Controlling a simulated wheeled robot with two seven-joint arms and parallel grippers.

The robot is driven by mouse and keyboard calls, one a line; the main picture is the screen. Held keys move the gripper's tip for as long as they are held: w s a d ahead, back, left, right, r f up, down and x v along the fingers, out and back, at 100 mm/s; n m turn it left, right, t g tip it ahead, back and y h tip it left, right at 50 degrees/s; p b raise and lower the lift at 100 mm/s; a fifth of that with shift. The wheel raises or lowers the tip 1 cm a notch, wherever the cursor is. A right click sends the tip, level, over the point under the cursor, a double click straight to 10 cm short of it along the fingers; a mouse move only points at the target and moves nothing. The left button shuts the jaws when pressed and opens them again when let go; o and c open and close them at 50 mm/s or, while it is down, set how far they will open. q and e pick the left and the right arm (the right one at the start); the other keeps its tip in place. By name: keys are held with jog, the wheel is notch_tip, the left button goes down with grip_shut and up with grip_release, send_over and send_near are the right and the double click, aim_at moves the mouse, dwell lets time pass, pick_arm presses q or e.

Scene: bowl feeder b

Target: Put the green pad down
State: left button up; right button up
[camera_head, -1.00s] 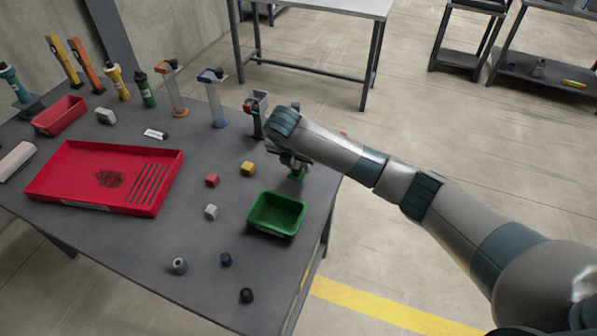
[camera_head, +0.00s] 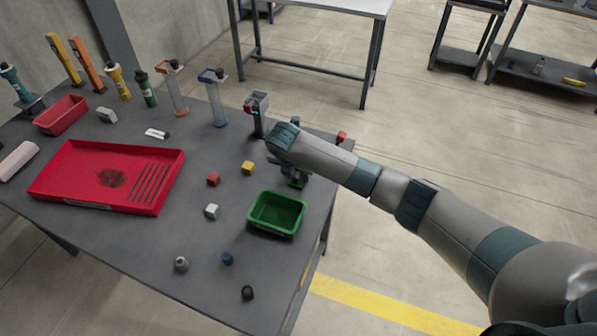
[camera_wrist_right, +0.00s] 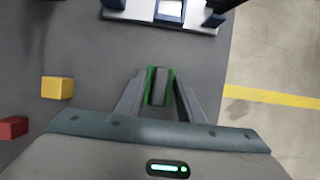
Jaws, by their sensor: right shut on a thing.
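My right gripper (camera_wrist_right: 160,84) is shut on the green pad (camera_wrist_right: 159,88), which shows between its two fingers in the right wrist view. The pad has green edges and a dark grey middle. In the head view the right gripper (camera_head: 295,174) is low over the table's right side, behind the green bin, and the pad is only a small green bit under it. I cannot tell whether the pad touches the table. My left gripper is not in view.
The green bin (camera_head: 276,213) stands just in front of the gripper. A yellow cube (camera_head: 248,168) and a red cube (camera_head: 213,179) lie to its left. A grey device (camera_head: 257,113) stands behind. A red tray (camera_head: 80,192) is at left. The table's right edge is close.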

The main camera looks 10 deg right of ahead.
jog(key=o, duration=1)
jog(key=b+v, duration=0.2)
jog(key=v, duration=1)
